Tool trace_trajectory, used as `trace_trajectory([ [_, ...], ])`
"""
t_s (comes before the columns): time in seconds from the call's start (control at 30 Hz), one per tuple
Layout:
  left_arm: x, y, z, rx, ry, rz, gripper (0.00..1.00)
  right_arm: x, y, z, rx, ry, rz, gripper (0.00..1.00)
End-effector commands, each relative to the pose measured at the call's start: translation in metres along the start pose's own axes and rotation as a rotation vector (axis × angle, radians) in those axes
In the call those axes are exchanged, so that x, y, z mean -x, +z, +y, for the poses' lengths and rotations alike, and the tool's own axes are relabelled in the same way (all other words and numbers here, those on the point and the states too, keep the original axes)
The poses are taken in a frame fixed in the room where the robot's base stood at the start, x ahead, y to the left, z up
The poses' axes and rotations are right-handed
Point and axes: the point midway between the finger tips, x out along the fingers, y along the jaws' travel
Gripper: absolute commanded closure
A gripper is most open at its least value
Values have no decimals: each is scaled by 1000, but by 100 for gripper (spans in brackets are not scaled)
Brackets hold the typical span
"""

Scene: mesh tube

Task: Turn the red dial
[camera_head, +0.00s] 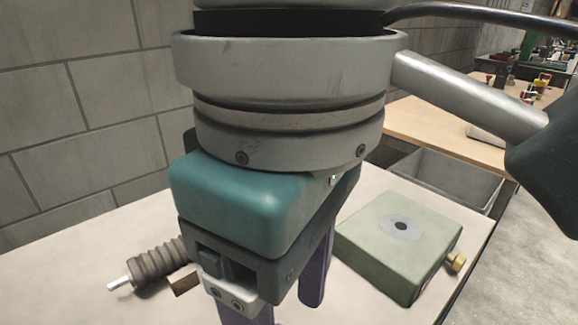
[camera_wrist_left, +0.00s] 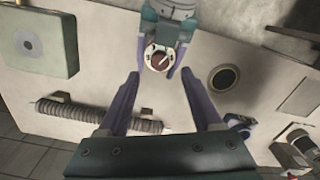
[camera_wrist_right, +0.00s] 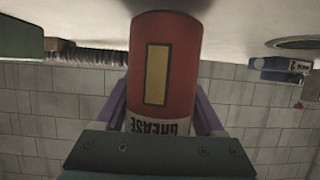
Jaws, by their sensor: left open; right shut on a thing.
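My right gripper (camera_wrist_right: 165,110) is shut on a red grease can (camera_wrist_right: 195,60) with a yellow panel and the word GREASE, upside down in that view. In the left wrist view a round end with a white ring and a red dial (camera_wrist_left: 160,60) marked with a white line shows between the right gripper's purple fingers. My left gripper (camera_wrist_left: 161,78) is open and empty, its fingertips just below the dial in that view; I cannot tell the height gap. In the head view the left gripper (camera_head: 280,295) is central; the dial, can and right gripper are hidden.
A pale green box (camera_head: 400,238) with a brass knob stands on the table at right; a ribbed spring-like part (camera_head: 155,262) lies at left. A round dark opening (camera_wrist_left: 223,78) is in the table. A grey bin (camera_head: 445,180) stands behind. A block wall bounds the table.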

Motion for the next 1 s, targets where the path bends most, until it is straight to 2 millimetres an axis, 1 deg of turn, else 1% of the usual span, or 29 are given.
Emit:
trace_trajectory([
  [0.03,-11,0,-1,0,-5,0,34,0,0,0,0,0,1,94],
  [0.1,-25,0,-1,1,-4,0,34,0,0,0,0,0,1,94],
  [0.2,-41,0,-1,2,-3,0,34,0,0,0,0,0,1,94],
  [0.3,-52,0,0,1,-2,0,34,0,-1,0,0,0,1,94],
  [0.47,-60,0,0,0,2,0,34,0,-1,0,0,0,1,94],
  [0.7,-60,0,0,0,2,0,35,0,0,0,0,0,1,94],
  [1.0,-60,0,0,0,1,1,68,0,0,0,0,0,1,94],
])
